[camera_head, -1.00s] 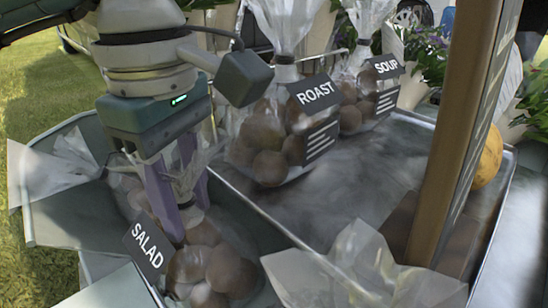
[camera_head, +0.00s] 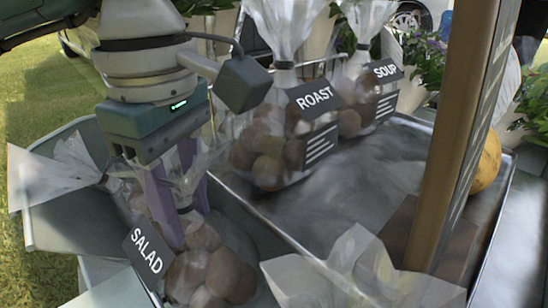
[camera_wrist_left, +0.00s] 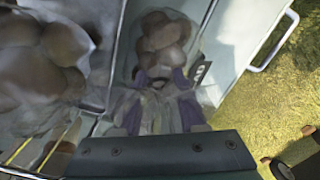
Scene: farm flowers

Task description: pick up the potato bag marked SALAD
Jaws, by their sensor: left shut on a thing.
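The potato bag marked SALAD (camera_head: 202,268) is a clear bag of potatoes with a dark tag (camera_head: 147,252), at the lower left in the head view. It sits inside a grey-green bin and also shows in the left wrist view (camera_wrist_left: 163,38). My left gripper (camera_head: 178,212) points down and its purple fingers are shut on the gathered neck of this bag. In the left wrist view the fingers (camera_wrist_left: 160,88) are on either side of the neck. My right gripper is not in view.
Bags marked ROAST (camera_head: 270,150) and SOUP (camera_head: 352,115) stand on a metal tray (camera_head: 345,185). A wooden post (camera_head: 455,140) rises at the right. Another clear bag (camera_head: 60,180) lies at the bin's left, and clear wrapping (camera_head: 360,275) is at the front.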

